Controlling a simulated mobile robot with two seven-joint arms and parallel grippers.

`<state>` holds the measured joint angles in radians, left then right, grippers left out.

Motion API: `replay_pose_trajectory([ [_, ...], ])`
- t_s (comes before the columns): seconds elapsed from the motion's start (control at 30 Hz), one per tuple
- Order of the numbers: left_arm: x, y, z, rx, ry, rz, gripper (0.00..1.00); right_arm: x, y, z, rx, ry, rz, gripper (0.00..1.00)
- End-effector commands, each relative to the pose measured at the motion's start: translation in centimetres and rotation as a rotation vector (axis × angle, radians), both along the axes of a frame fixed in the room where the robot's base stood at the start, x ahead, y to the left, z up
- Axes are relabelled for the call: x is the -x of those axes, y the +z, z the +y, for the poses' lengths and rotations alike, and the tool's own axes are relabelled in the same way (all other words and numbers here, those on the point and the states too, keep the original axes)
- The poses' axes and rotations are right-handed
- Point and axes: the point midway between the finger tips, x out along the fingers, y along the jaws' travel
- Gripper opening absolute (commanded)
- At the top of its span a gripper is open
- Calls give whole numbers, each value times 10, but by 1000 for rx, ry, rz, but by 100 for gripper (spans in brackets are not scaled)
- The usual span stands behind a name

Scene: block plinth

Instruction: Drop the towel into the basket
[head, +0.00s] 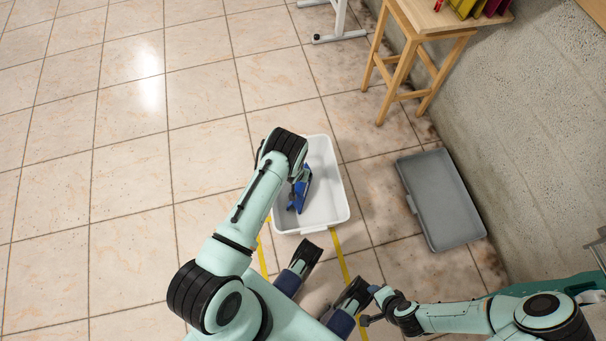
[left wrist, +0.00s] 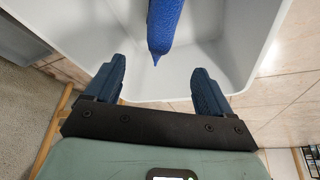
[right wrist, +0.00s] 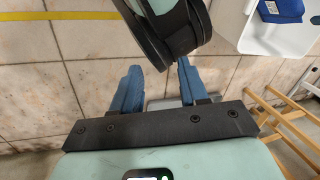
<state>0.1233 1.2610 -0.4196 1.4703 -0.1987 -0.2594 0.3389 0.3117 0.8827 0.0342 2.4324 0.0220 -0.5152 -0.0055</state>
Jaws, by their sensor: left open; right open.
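The white basket (head: 335,205) stands on the tiled floor ahead of me. The blue towel (head: 303,192) is within its walls, partly hidden by my left arm. In the left wrist view, the towel (left wrist: 165,25) lies beyond the fingertips of my left gripper (left wrist: 155,85), which is open with a clear gap and above the basket. In the right wrist view, the towel (right wrist: 281,10) shows inside the basket (right wrist: 265,38) at the top right. My right gripper (right wrist: 155,85) is open and empty, low and to the right of the basket.
A grey shallow tray or lid (head: 440,200) lies on the floor right of the basket, near the concrete wall (head: 510,130). A wooden stool (head: 425,45) stands behind it. Yellow floor lines (head: 344,265) run near the basket. Floor at left is clear.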

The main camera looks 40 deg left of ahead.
Motion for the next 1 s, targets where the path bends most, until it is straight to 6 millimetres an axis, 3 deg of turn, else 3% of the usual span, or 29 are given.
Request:
replay_pose_trajectory([
  [0.03, 3, 16, -2, 1, 0, -1, 83, 6, 9, 3, -9, 8, 15, 44],
  [0.2, 17, 53, -7, 0, 0, -3, 83, 27, 26, 13, -34, 30, 70, 44],
  [0.4, 31, 86, -12, 0, 0, -2, 83, 45, 39, 21, -57, 50, 120, 44],
  [0.6, 38, 101, -14, 0, 0, -1, 83, 49, 43, 22, -62, 55, 134, 44],
  [1.0, 39, 102, -15, 0, 0, -1, 83, 50, 43, 22, -63, 56, 136, 44],
])
